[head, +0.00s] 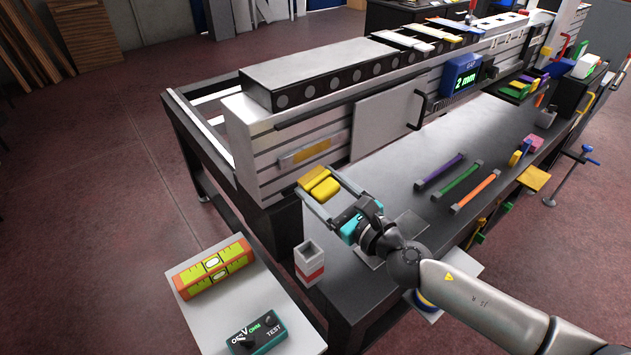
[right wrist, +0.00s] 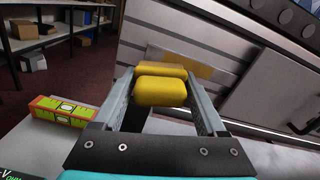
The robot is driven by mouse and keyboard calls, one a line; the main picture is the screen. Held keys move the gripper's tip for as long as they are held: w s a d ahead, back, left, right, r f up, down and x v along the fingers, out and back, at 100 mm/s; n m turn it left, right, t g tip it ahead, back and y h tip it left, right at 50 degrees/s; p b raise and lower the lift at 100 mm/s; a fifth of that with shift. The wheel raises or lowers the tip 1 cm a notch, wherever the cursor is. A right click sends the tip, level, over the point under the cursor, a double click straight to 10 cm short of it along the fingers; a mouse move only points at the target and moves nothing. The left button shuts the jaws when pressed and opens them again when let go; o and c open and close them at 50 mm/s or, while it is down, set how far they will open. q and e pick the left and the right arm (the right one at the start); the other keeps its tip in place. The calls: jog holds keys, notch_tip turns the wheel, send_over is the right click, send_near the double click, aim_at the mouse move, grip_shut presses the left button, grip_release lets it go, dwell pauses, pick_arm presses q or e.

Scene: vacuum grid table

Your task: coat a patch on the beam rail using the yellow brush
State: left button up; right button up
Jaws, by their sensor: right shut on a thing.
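The yellow brush (head: 320,184) is a two-part yellow block between the fingertips of my right gripper (head: 326,193). In the right wrist view the brush (right wrist: 162,90) sits between both fingers of the gripper (right wrist: 163,88), which is shut on it. The beam rail (head: 262,140) is a long light-grey beam with a tan patch (head: 305,152) on its near side face. The patch (right wrist: 200,72) also shows behind the brush in the right wrist view, partly hidden. The brush is in front of and below the patch; contact cannot be told. My left gripper is not in view.
A small side table (head: 215,315) holds a yellow-orange level (head: 213,268) and a green tester (head: 256,332). A white-and-red box (head: 309,263) stands at the bench corner. Purple, green and orange bars lie on the dark bench top (head: 400,187). A handled panel (head: 385,122) is right of the patch.

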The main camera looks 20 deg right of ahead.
jog(key=shift+s+d+f, duration=0.1)
jog(key=shift+s+d, duration=0.05)
jog(key=shift+s, duration=0.2)
jog(key=shift+b+v, duration=0.4)
jog(key=shift+v, duration=0.7)
